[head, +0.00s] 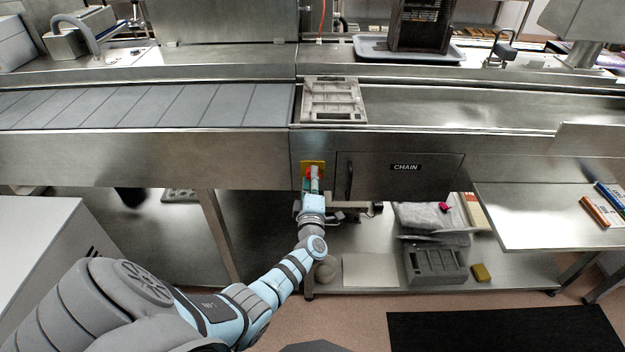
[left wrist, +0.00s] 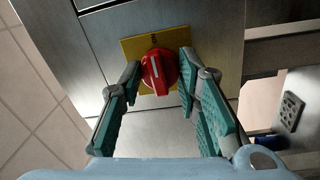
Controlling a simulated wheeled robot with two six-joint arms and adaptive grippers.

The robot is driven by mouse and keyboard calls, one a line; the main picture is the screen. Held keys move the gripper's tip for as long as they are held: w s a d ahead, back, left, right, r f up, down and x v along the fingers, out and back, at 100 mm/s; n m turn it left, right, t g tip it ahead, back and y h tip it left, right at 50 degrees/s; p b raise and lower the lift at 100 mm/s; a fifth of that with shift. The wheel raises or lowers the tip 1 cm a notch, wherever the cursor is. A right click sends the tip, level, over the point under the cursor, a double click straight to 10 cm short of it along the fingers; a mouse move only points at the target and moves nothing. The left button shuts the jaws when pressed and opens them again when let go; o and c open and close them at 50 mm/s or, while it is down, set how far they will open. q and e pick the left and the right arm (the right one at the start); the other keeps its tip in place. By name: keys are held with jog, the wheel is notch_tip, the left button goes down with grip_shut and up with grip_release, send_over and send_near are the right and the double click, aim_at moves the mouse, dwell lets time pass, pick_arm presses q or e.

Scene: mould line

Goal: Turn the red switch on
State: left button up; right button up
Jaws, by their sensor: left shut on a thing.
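The red switch (left wrist: 162,66) is a round knob with a pale pointer line, on a yellow plate (left wrist: 133,47). The plate is fixed to the steel front of the line. In the head view, the red switch (head: 308,172) shows only in part, beside my gripper, with the yellow plate (head: 320,164) around it. My left gripper (head: 314,176) is at the knob, straight in front of the plate. In the left wrist view, the fingers of my left gripper (left wrist: 159,76) stand on either side of the knob, shut on it. My right gripper is not in view.
A dark panel marked CHAIN (head: 400,180) with a black handle (head: 349,181) is just right of the switch. A grey mould (head: 333,101) lies on the line above. The lower shelf (head: 370,271) holds bags and a grey crate (head: 436,265). A steel side table (head: 530,225) stands at right.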

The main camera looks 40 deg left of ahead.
pick_arm(q)
jog(key=o, duration=1.2)
jog(key=shift+c, duration=0.2)
jog(key=v, duration=1.2)
jog(key=shift+f, duration=0.1)
